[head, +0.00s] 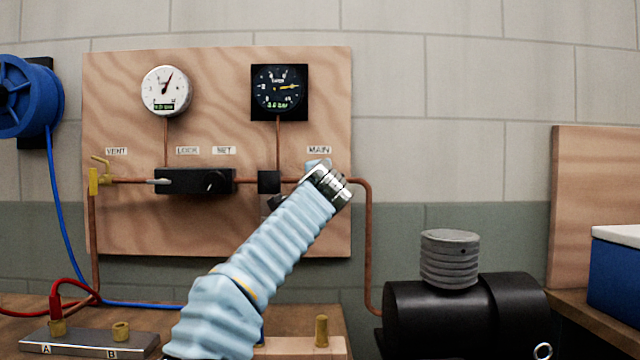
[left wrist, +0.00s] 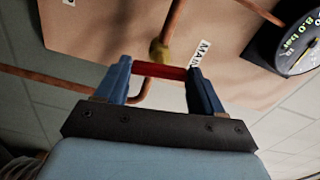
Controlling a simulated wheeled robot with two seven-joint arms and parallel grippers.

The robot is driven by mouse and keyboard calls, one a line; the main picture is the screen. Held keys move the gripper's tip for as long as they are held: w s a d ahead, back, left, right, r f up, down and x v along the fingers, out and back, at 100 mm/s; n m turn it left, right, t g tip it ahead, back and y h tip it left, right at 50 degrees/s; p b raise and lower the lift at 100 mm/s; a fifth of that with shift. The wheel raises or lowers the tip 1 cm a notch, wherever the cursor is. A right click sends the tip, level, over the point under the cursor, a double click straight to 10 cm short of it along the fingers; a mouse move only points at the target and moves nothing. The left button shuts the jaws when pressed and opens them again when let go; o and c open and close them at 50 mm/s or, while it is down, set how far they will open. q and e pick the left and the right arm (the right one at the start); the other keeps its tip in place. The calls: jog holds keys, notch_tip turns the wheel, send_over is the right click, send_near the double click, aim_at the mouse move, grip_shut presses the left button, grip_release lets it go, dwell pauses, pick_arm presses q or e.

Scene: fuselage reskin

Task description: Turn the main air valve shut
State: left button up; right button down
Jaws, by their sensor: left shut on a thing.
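The main air valve shows in the left wrist view as a brass body (left wrist: 159,50) on a copper pipe, with a red handle (left wrist: 161,71) in front of it. My left gripper (left wrist: 160,73) has its two blue fingers at the ends of the red handle and is shut on it. The MAIN label (left wrist: 199,53) is beside the valve; in the head view the MAIN label (head: 319,149) sits just above my left wrist. In the head view my left arm hides the valve and the fingertips. My right gripper is not in view.
The wooden panel (head: 220,80) also carries a white gauge (head: 166,91), a dark gauge (head: 279,88), a black lock/set block (head: 195,181) and a yellow vent valve (head: 94,181). A black tank (head: 430,310) stands right. A blue hose reel (head: 25,95) hangs left.

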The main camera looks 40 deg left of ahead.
pick_arm(q)
jog(key=shift+m, duration=0.9)
jog(key=shift+f, duration=0.1)
jog(key=o, duration=1)
jog(key=shift+d, duration=0.1)
jog(key=shift+o, duration=0.2)
jog(key=b+v, duration=0.5)
jog(key=v, duration=0.8)
jog(key=shift+s+d, duration=0.25)
